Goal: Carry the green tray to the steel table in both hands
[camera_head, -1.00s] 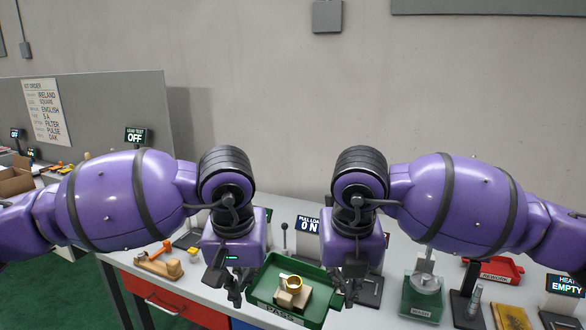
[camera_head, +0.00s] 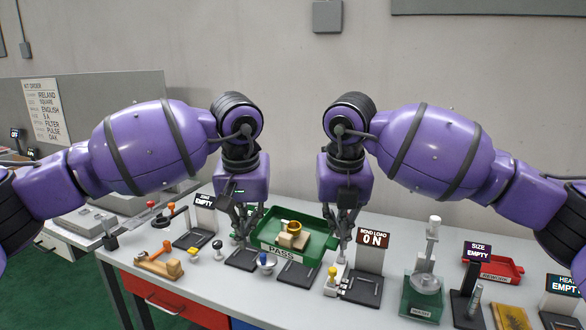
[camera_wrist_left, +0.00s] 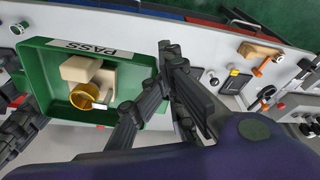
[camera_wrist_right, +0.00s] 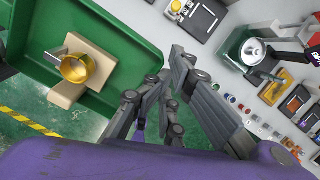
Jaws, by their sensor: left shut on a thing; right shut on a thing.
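The green tray (camera_head: 321,233) is between my two grippers in the head view, with a white PASS label on its front. It also shows in the left wrist view (camera_wrist_left: 38,85) and the right wrist view (camera_wrist_right: 128,45). Pale blocks (camera_head: 292,240) and a gold ring (camera_head: 294,227) are inside it. My left gripper (camera_head: 243,236) is shut on the tray's left side. My right gripper (camera_head: 339,235) is shut on its right side. The tray looks about level; I cannot tell its height above the bench. I cannot tell which surface is the steel table.
A light grey bench (camera_head: 215,283) spreads below, crowded with fixtures. A black stand with a sign (camera_head: 367,262) is right of the tray. A green-based press (camera_head: 424,291) and a red tray (camera_head: 490,269) are further right. A wooden piece (camera_head: 160,264) lies left.

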